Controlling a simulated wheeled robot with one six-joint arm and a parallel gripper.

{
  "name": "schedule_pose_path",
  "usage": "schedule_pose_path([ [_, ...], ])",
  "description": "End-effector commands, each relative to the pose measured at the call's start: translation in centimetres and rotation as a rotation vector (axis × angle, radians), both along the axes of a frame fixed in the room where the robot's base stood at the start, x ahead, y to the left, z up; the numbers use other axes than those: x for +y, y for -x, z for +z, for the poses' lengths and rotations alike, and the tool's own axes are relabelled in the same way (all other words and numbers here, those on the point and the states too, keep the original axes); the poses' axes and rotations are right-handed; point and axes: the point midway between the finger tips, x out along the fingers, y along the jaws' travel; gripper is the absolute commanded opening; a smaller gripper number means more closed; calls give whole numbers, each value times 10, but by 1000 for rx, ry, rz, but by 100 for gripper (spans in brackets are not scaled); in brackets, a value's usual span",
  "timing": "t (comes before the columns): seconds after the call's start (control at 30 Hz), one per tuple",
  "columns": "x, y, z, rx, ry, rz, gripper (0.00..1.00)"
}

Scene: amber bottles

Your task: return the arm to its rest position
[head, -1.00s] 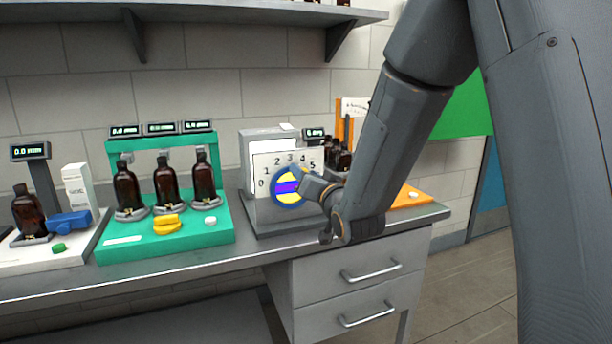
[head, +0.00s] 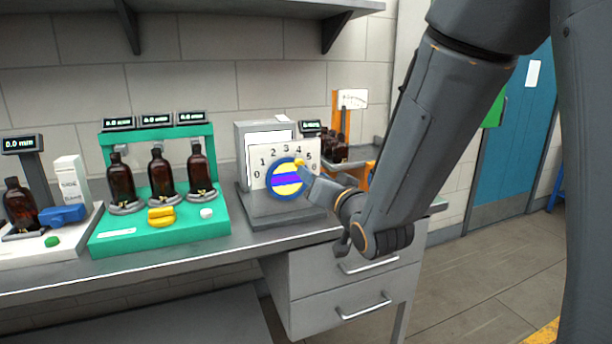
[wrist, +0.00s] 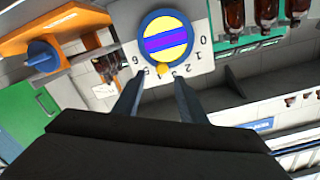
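My arm reaches from the upper right of the head view down to the bench. My gripper (head: 308,182) is in front of the dial, close to its right side. In the wrist view my gripper (wrist: 159,80) is open, its two dark fingers apart with nothing held. The round dial (head: 286,181) has a blue rim and a yellow and purple face, on a white numbered plate. Its yellow knob (head: 299,162) points to the upper right. In the wrist view the knob (wrist: 163,68) shows between the fingertips; I cannot tell whether they touch anything.
Amber bottles (head: 160,177) stand on a green stand (head: 110,241) left of the dial. Another bottle (head: 19,207) stands at the far left. An orange unit (head: 338,110) and more bottles are behind my arm. Drawers (head: 310,295) are below; open floor (head: 500,240) lies right.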

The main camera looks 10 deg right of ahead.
Motion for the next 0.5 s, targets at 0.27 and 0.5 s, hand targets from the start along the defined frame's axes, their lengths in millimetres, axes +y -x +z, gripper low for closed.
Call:
schedule_pose_path([
  [0.27, -35, 18, -72, 322, 184, -72, 38],
  [0.5, -73, 85, -148, 742, 369, -80, 38],
])
